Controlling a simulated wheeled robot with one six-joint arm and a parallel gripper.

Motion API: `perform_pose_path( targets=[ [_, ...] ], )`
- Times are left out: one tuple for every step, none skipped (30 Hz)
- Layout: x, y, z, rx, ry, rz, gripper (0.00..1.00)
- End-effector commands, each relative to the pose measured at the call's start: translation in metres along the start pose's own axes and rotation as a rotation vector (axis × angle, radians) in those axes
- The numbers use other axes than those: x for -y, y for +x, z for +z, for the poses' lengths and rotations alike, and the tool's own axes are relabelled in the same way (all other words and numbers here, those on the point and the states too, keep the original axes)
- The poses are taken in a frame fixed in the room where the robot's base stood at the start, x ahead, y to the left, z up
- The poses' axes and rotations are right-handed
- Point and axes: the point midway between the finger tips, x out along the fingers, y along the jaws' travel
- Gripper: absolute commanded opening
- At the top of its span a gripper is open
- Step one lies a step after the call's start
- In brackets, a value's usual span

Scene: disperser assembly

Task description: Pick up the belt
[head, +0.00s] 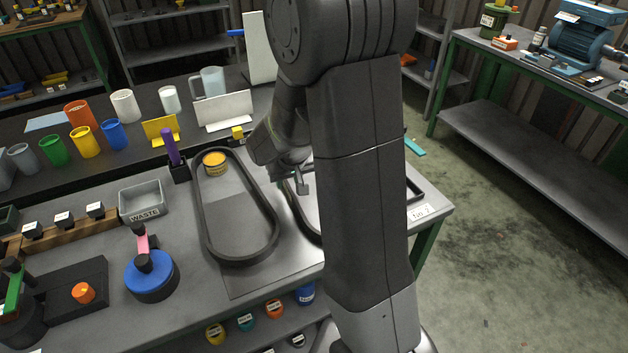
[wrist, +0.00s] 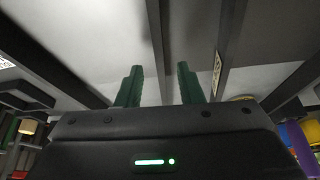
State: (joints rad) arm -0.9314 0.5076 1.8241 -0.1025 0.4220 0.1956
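Two dark oval loops lie on the bench in the head view; either could be the belt, and I cannot tell which. The left loop (head: 207,225) shows almost whole. The right loop (head: 297,212) is mostly hidden behind my arm. My gripper (head: 303,183) is partly hidden behind my arm, close to the right loop. In the wrist view my gripper (wrist: 160,84) has two green fingers spread apart. A dark bar (wrist: 157,40) runs toward the gap between them, with pale surface around it. I cannot tell whether a finger touches it.
A yellow can (head: 215,164) stands inside the left loop's far end. A purple-handled tool (head: 171,147) in a black holder and a grey waste bin (head: 142,201) stand to its left. A blue round part (head: 151,276) stands nearer. Several cups line the back.

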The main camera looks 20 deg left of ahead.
Motion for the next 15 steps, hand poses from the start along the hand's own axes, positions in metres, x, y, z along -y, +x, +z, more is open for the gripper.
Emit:
perform_pose_path(
  targets=[
    [0.000,0.006,0.000,0.002,-0.001,0.000,0.34],
    [0.001,0.009,0.000,0.002,-0.001,0.000,0.34],
    [0.001,0.012,0.000,0.002,-0.001,0.000,0.34],
    [0.001,0.014,0.000,0.001,-0.001,0.000,0.34],
    [0.001,0.015,0.000,0.001,-0.001,0.000,0.34],
    [0.001,0.017,0.000,0.000,-0.001,0.000,0.34],
    [0.001,0.017,0.000,0.000,-0.001,0.000,0.34],
    [0.001,0.017,0.000,-0.001,-0.001,0.000,0.34],
    [0.001,0.018,0.000,-0.001,-0.001,0.000,0.34],
    [0.001,0.018,0.000,-0.001,-0.001,0.000,0.34],
    [0.001,0.017,0.000,-0.001,-0.001,0.000,0.34],
    [0.001,0.017,0.000,-0.001,-0.001,0.000,0.34],
    [0.001,0.017,0.000,-0.001,-0.001,0.000,0.34],
    [0.001,0.017,0.000,-0.001,-0.001,0.000,0.32],
    [0.001,0.017,0.000,-0.001,-0.001,0.000,0.24]
  ],
)
